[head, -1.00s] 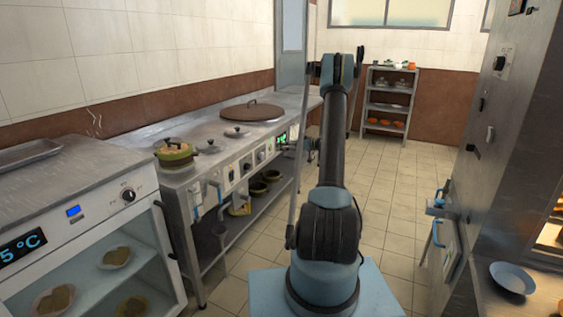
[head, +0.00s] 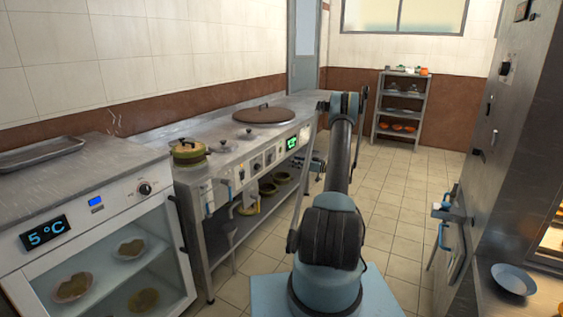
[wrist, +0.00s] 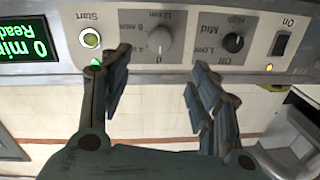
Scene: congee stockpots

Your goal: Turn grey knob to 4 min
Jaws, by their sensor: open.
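The grey knob (wrist: 159,40) is on the steel control panel (wrist: 200,78) in the wrist view, with time marks around it and a 0 below. Its pointer seems to face down, towards the 0. My gripper (wrist: 157,72) is open and empty. Its two dark fingers stand either side of the knob and lower in the picture, apart from it. The green display (wrist: 25,38) reads 0 min and a partly cut word, "Read". In the head view my gripper (head: 314,163) is small beside the counter front, partly hidden by my arm; the display (head: 292,143) shows there too.
A Start button (wrist: 90,38) is left of the knob. A black Low/Mid/High knob (wrist: 233,42) and an On switch (wrist: 283,42) are to its right. A large lidded pot (head: 263,116) sits in the counter. The tiled floor (head: 390,205) is clear.

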